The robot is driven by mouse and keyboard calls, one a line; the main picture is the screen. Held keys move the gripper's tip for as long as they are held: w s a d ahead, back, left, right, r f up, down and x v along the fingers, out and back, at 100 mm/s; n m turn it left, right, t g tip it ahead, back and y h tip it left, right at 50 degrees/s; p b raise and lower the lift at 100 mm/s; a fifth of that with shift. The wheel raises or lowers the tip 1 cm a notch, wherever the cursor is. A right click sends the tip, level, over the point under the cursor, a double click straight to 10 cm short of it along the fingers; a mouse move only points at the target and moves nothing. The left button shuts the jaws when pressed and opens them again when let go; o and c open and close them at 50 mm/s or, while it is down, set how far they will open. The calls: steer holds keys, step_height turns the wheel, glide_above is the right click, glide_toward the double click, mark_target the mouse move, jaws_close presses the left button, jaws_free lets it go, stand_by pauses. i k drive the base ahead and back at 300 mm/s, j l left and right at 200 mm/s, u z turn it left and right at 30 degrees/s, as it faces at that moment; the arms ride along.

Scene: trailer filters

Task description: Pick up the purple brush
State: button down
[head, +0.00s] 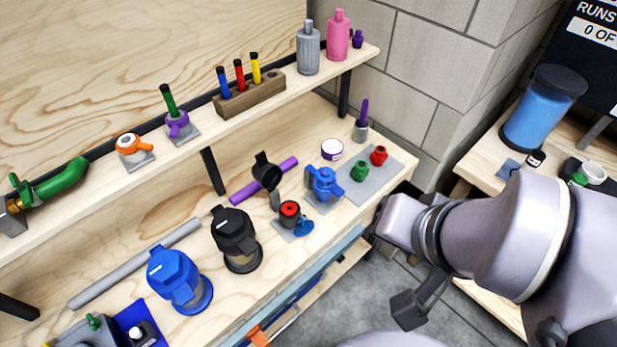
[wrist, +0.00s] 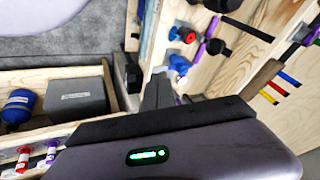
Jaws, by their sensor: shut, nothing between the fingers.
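The purple brush (head: 364,113) stands upright, handle up, in a small grey holder (head: 360,132) near the far right end of the lower workbench. Its lower end is hidden in the holder. My gripper shows in the wrist view (wrist: 157,92), shut and empty. In the head view my arm comes in from the right, with its end beyond the bench's front edge, apart from the brush. In the wrist view I cannot surely make out the brush.
A white round tin (head: 332,149), a blue valve (head: 323,183) and a grey plate (head: 384,182) with red and green knobs are near the brush. A purple tube (head: 263,181) lies further left. The upper shelf (head: 206,121) runs above the bench's back.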

mark_target(365, 103)
steer(key=i+z, duration=0.45)
steer(key=i+j+z, duration=0.2)
steer(key=z, duration=0.2)
steer(key=i+j, duration=0.05)
steer(key=i, duration=0.05)
